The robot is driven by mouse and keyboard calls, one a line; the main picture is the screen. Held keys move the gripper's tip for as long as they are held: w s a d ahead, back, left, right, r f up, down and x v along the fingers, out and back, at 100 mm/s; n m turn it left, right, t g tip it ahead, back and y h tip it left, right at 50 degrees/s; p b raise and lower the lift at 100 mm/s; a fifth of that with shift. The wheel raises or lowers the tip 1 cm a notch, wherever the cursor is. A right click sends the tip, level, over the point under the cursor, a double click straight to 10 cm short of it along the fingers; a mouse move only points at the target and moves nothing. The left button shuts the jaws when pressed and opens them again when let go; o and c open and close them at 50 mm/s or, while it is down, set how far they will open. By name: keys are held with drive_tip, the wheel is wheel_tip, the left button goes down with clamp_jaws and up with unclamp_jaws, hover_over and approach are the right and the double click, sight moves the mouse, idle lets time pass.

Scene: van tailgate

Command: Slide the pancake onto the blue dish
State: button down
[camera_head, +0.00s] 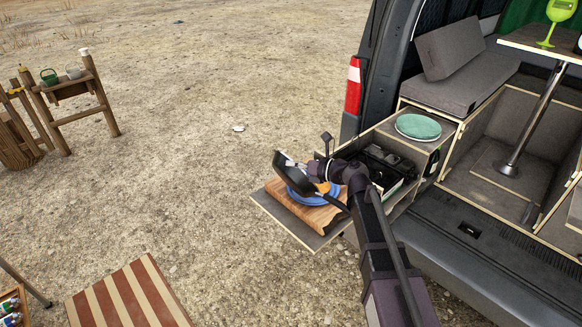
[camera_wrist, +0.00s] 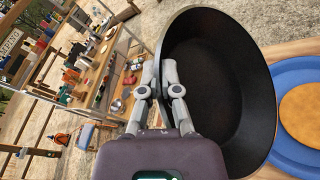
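A dark frying pan (camera_head: 284,172) is tilted steeply over the left side of the blue dish. In the wrist view the inside of the pan (camera_wrist: 222,85) is empty. The pancake (camera_wrist: 302,113), round and orange-brown, lies on the blue dish (camera_wrist: 281,151) beside the pan; the picture's right edge cuts both off. In the head view the dish (camera_head: 322,201) is partly covered by the pan and my arm, and a little of the pancake (camera_head: 323,187) shows. My gripper (camera_wrist: 166,66) is shut at the near edge of the pan and appears to hold it; the handle is hidden.
The dish rests on a wooden board (camera_head: 287,201) on a pull-out shelf (camera_head: 266,205) at the van's tailgate. A black stove unit (camera_head: 377,165) is right behind it. A green round plate (camera_head: 418,126) stands on the drawer top. Open ground lies to the left.

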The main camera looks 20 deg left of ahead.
drive_tip(key=shift+w+d+r+m+y, duration=0.15)
drive_tip(key=shift+w+r+m, duration=0.2)
drive_tip(key=shift+w+m, duration=0.1)
drive_tip(key=shift+w+d+r+m+y, duration=0.15)
drive_tip(key=shift+w+r+m, duration=0.15)
drive_tip(key=shift+w+m, duration=0.15)
drive_tip(key=shift+r+m+p, duration=0.4)
drive_tip(key=shift+r+m, duration=0.1)
drive_tip(key=shift+r, duration=0.15)
drive_tip(key=shift+g, duration=0.3)
idle(0.4)
drive_tip(key=shift+f+b, duration=0.9)
drive_tip(key=shift+r, duration=0.1)
